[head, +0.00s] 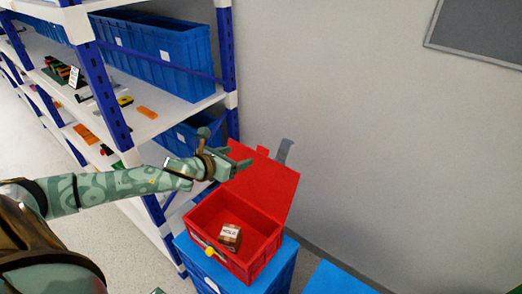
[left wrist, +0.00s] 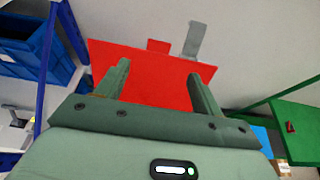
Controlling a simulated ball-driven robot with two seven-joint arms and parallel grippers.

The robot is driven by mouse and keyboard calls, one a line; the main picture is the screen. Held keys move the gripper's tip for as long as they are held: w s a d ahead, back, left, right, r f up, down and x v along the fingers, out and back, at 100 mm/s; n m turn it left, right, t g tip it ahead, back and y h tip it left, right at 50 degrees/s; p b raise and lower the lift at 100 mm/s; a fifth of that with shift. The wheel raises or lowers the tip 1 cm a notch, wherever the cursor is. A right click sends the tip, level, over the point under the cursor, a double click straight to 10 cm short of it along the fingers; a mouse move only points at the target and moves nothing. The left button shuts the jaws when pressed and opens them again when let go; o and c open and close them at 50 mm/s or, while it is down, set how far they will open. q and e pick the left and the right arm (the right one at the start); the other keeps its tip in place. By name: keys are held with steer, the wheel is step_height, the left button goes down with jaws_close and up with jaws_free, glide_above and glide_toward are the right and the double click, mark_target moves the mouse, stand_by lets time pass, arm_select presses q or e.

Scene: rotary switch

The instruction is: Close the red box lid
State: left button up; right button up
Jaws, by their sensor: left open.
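The red box (head: 243,262) stands open on a blue crate. Its red lid (head: 272,186) is raised upright at the back, with a grey latch strap (head: 284,150) at its top edge. A small brown labelled box (head: 230,236) lies inside. My left gripper (head: 240,160) is at the upper left edge of the lid. In the left wrist view the lid (left wrist: 155,90) fills the space beyond my two spread fingers (left wrist: 158,80). The gripper is open and empty; whether a finger touches the lid I cannot tell.
A blue-and-white shelf rack (head: 222,50) with blue bins (head: 165,45) and small items stands on the left, close to my left arm. The blue crate (head: 284,265) supports the red box. The grey wall (head: 390,140) is behind; space right of the lid is clear.

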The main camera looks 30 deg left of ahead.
mark_target(263, 148)
arm_select(q)
steer(key=b+x, duration=0.2)
steer(key=x, duration=1.1)
steer(key=shift+w+a, duration=0.1)
